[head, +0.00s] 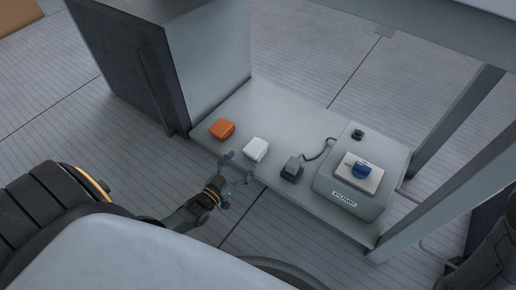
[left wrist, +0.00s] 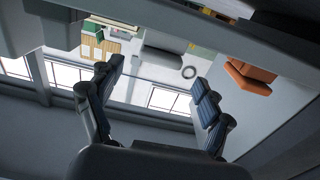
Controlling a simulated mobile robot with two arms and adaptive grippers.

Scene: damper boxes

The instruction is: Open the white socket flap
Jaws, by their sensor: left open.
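The white socket (head: 255,149) sits on a pale low shelf (head: 290,130), between an orange socket (head: 222,129) and a dark grey box. Its flap looks shut, but it is small in this view. My left gripper (head: 238,168) is open and empty, just in front of the white socket and apart from it, at the shelf's front edge. In the left wrist view its two fingers (left wrist: 157,85) are spread with nothing between them. The orange socket shows there (left wrist: 250,77) to the right of the fingers; I cannot make out the white socket there. My right gripper is not in view.
The dark grey box (head: 292,169) has a cable to a grey pump unit (head: 345,196) with a blue knob (head: 360,170). A tall grey cabinet (head: 207,60) stands at the shelf's left end. Frame legs (head: 460,115) rise on the right. The shelf behind the sockets is clear.

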